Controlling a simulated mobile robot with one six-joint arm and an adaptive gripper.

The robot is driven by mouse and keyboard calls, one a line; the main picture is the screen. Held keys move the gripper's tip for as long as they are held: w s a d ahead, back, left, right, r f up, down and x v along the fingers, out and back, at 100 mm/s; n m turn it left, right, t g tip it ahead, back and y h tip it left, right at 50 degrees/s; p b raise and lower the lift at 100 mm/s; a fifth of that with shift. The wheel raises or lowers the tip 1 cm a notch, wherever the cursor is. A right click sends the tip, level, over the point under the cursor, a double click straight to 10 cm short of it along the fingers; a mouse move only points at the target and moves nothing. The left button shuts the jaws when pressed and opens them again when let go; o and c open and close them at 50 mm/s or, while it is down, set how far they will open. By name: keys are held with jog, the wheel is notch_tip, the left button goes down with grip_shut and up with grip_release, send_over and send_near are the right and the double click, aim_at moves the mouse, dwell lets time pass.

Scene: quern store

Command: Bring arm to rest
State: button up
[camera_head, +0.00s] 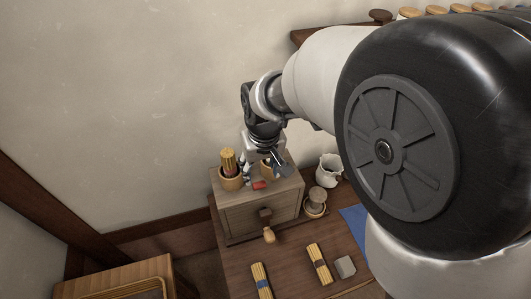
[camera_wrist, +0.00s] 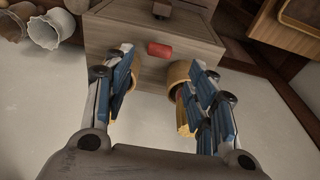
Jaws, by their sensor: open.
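My arm reaches across the head view from the right, and my gripper (camera_head: 266,168) hangs over the top of a wooden quern box (camera_head: 262,214). In the wrist view my gripper (camera_wrist: 162,85) is open, its two blue-and-grey fingers well apart with nothing held between them. A small red block (camera_head: 259,185) lies on the box top; it shows beyond the fingertips in the wrist view (camera_wrist: 159,50). A wooden cup with a yellow bundle (camera_head: 229,170) stands at the box's left. A second cup (camera_head: 266,168) is partly hidden by my gripper.
A white jug (camera_head: 329,170) and a small wooden pot (camera_head: 315,203) stand right of the box. Two yellow bundles (camera_head: 319,263) and a grey block (camera_head: 345,267) lie on the table in front, near a blue cloth (camera_head: 355,222). A wooden tray (camera_head: 130,285) is at lower left. The wall is close behind.

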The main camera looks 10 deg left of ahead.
jog(key=s+d+r+m, duration=0.1)
jog(key=d+r+m, duration=0.1)
jog(key=d+r, duration=0.55)
jog(key=s+d+r+m+t, duration=0.1)
jog(key=s+d+r+m, duration=0.1)
jog(key=s+d, duration=0.6)
jog(key=s+d+r+m+t+h, duration=0.1)
jog(key=s+d+r+m+t, duration=0.1)
jog(key=s+d, duration=0.6)
jog(key=shift+s+d+r, duration=0.4)
jog(key=shift+d+r, duration=0.35)
jog(key=shift+d, duration=0.25)
